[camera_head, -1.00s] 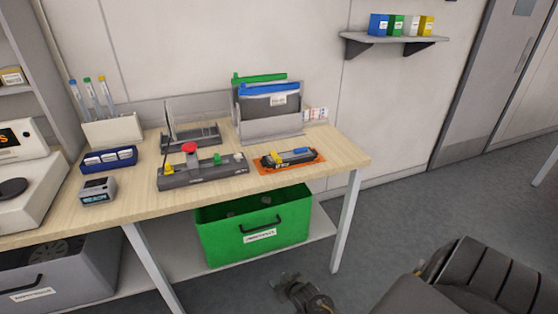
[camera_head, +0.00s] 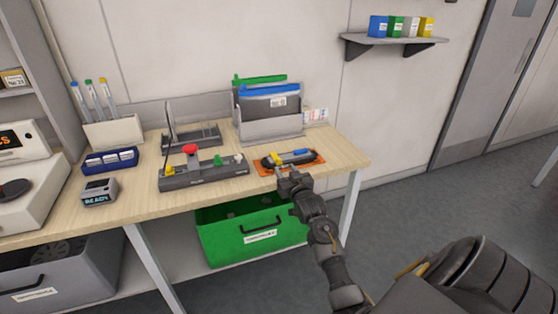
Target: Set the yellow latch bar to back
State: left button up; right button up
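A dark feeder-like device with a yellow piece (camera_head: 272,160) and a blue piece (camera_head: 301,153) lies on an orange mat (camera_head: 318,162) at the table's right end. The yellow piece looks like the latch bar; its exact position is too small to read. My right gripper (camera_head: 281,173) is at the mat's front edge, just in front of the device's left half. It hides part of the mat, and I cannot tell whether its fingers are open or touch anything. My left gripper is not in view.
A grey control box (camera_head: 205,175) with a red button and yellow and green parts stands left of the mat. A folder rack (camera_head: 270,128) stands behind. A green crate (camera_head: 222,238) sits below the table (camera_head: 140,200).

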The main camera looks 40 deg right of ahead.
aim_at(280, 161)
jog(key=x, duration=0.7)
jog(key=shift+w, duration=0.1)
jog(key=shift+c, duration=0.4)
grip_shut()
